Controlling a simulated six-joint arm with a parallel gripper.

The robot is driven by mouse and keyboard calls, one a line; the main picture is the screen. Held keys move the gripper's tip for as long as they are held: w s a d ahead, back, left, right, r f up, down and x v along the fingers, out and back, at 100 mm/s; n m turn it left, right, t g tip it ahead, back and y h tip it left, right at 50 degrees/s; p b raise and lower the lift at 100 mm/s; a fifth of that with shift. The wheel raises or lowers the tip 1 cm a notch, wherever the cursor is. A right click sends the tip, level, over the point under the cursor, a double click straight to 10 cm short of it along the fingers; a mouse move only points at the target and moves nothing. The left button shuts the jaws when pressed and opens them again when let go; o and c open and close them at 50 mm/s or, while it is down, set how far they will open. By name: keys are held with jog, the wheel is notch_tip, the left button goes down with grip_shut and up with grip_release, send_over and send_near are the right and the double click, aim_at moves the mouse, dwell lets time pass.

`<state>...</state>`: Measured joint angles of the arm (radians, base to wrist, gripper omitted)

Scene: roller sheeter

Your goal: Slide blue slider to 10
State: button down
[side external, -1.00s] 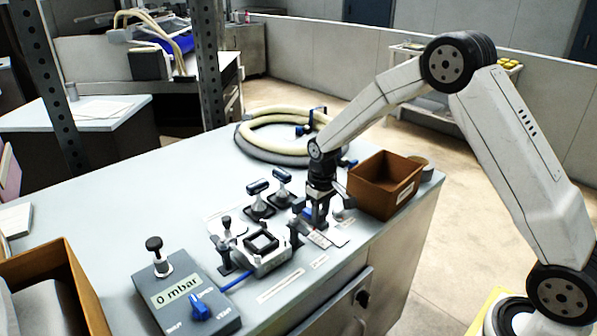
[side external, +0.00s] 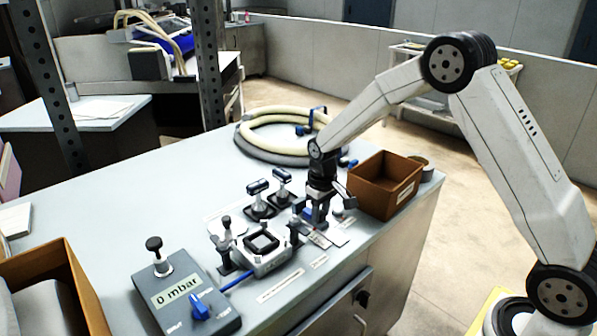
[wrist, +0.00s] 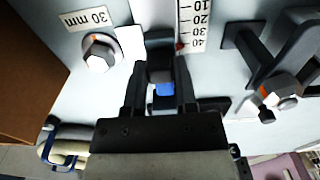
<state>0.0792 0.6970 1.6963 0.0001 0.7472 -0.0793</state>
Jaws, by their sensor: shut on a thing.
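The blue slider (wrist: 164,89) shows between the fingers of my gripper (wrist: 161,72) in the wrist view. The gripper is shut on it, and the fingers hide most of it. In the side view, a bit of the blue slider (side external: 308,213) shows beside my gripper (side external: 318,222), low over the sheeter. A white scale (wrist: 192,22) with the numbers 10, 20, 30 and 40 lies just ahead of the fingers. A small red mark (wrist: 180,46) stands by the 40 end.
A bolt with a "30 mm" label (wrist: 85,19) is left of the fingers in the wrist view. A dark bracket (wrist: 262,55) stands right. A brown bin (side external: 376,190) stands close right of my gripper. A grey "0 mbar" box (side external: 185,295) is at front left.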

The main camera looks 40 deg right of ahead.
jog(key=shift+s+r, duration=0.1)
jog(key=shift+s, duration=1.8)
jog(key=shift+c, duration=2)
grip_release()
notch_tip(320, 180, up, 8)
jog(key=s+a+f+t, duration=0.1)
jog(key=s+a, duration=0.1)
jog(key=s, duration=0.6)
jog(key=s+a+f+t, duration=0.1)
jog(key=s, duration=0.7)
jog(key=shift+a+f+t, duration=0.2)
jog(key=shift+a+t, duration=0.1)
jog(key=shift+a, duration=0.1)
